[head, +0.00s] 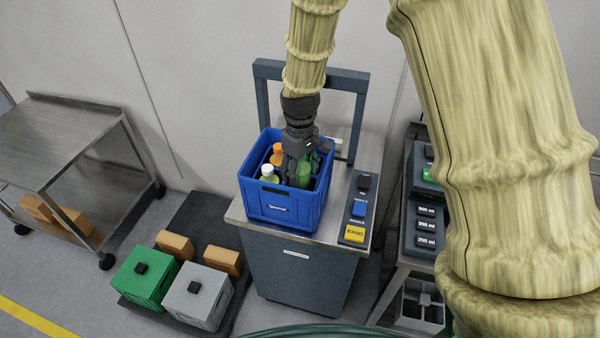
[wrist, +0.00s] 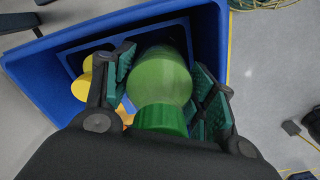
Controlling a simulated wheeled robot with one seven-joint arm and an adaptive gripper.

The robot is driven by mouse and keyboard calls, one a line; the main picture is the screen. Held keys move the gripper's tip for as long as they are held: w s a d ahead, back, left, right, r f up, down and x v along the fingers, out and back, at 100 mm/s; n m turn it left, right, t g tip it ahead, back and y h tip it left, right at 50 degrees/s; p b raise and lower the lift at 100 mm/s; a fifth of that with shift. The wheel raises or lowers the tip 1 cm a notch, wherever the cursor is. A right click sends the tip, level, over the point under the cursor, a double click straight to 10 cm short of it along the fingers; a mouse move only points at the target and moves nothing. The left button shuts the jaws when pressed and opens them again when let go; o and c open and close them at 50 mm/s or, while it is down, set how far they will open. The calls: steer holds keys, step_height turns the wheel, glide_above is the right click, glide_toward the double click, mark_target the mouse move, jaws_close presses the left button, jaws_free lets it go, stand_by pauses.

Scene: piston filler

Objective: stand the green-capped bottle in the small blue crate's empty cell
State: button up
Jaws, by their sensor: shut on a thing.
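The small blue crate (head: 262,208) stands on the steel top of a grey cabinet. A bottle with a white cap (head: 268,171) and one with an orange cap (head: 278,149) stand in its left part. My gripper (head: 302,163) points down into the crate's right part, shut on the green-capped bottle (head: 304,178). In the wrist view the green-capped bottle (wrist: 160,80) sits between the two finger pads, its cap toward my palm and its body inside the crate's walls (wrist: 208,30). Its base is hidden, so I cannot tell whether it touches the crate floor.
A grey frame (head: 362,90) rises behind the crate. A control panel (head: 358,208) with a yellow button is to its right. Green (head: 145,278) and grey (head: 203,297) boxes sit on the floor platform at left. A steel cart (head: 75,130) stands far left.

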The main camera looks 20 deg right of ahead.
mark_target(300, 178)
steer(key=shift+f, duration=1)
steer(key=shift+f, duration=0.6)
steer(key=o, duration=1.1)
steer(key=shift+c, duration=0.2)
steer(key=shift+r+p, duration=0.3)
steer(key=shift+r, duration=0.35)
steer(key=shift+r+b, duration=2.25)
steer(key=shift+r, duration=3.7)
